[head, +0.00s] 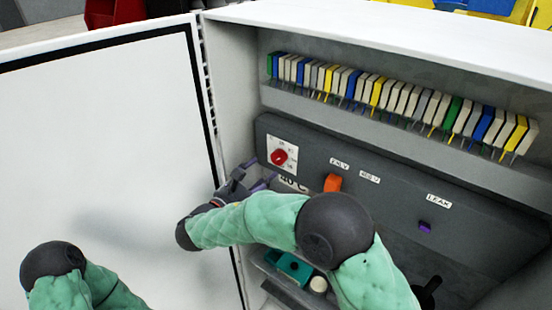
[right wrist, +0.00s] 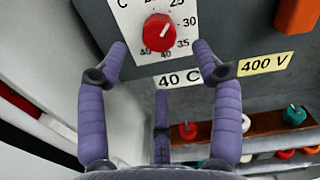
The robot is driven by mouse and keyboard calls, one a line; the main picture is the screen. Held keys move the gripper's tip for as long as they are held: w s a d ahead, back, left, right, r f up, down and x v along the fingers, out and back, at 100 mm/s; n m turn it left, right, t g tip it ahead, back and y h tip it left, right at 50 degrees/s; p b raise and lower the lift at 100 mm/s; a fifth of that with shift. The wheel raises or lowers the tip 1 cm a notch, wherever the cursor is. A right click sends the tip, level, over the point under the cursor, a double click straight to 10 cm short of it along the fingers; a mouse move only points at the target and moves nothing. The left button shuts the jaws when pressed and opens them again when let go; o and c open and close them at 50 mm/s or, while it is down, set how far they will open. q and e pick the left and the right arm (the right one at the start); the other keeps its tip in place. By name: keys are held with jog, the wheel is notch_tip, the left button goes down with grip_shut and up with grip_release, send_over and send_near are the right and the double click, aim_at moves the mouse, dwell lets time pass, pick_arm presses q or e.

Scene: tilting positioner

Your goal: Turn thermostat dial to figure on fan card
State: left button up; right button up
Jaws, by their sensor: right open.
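The thermostat dial, a red knob on a white scale plate, sits on the grey panel in the head view (head: 280,157) and at the top of the right wrist view (right wrist: 159,32).
An orange switch (head: 332,182) and voltage labels are right of the dial. A purple button (head: 425,227) sits under a "LEAK" label. Coloured terminal blocks (head: 400,98) line the top. The open white door (head: 110,150) stands left. Coloured parts (right wrist: 186,130) lie on a shelf below.

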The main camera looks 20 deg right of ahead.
aim_at(276, 162)
jog(key=p+x, duration=0.1)
jog(key=x, duration=0.6)
jog(key=shift+w+d, duration=0.15)
jog(key=c, duration=1.1)
